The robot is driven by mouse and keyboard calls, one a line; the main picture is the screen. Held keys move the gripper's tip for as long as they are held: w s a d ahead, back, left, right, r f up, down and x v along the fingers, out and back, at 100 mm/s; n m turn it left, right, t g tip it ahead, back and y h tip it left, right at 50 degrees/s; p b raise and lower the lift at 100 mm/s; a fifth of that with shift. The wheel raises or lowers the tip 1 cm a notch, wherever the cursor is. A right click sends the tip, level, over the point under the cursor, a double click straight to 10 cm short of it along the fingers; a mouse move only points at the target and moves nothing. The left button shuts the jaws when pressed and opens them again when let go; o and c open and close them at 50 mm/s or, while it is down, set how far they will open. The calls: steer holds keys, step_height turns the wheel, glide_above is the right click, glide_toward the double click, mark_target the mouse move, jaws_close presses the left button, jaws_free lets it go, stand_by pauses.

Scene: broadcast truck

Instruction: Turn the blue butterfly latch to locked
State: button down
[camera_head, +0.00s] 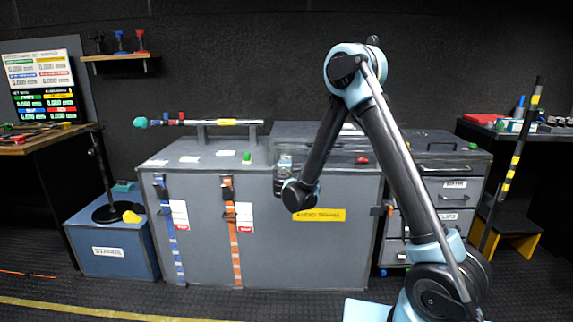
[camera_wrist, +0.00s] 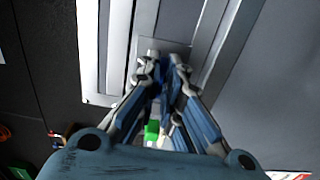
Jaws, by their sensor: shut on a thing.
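My gripper (camera_head: 283,180) is at the top front edge of the large grey case, and the black wrist of my arm partly covers it. In the wrist view my gripper (camera_wrist: 166,64) has its fingers close together, shut on a small blue piece, the butterfly latch (camera_wrist: 163,98), seen narrowly between the fingers. The fingers hide most of the latch, so I cannot tell which way it is turned. In the head view I cannot make out the latch behind my wrist.
The grey case (camera_head: 325,240) carries a blue strap (camera_head: 166,225), an orange strap (camera_head: 232,235) and a yellow label (camera_head: 319,215). A green piece (camera_head: 246,157) and a red piece (camera_head: 362,160) lie on top. A drawer unit (camera_head: 452,190) stands at right.

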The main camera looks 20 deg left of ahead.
steer(key=shift+w+d, duration=0.1)
steer(key=shift+w, duration=0.15)
steer(key=c, duration=1.8)
jaws_free()
steer(key=shift+o, duration=0.2)
steer(key=shift+s, duration=0.2)
steer(key=v, duration=1.1)
steer(key=shift+s, duration=0.3)
steer(key=shift+d+f, duration=0.15)
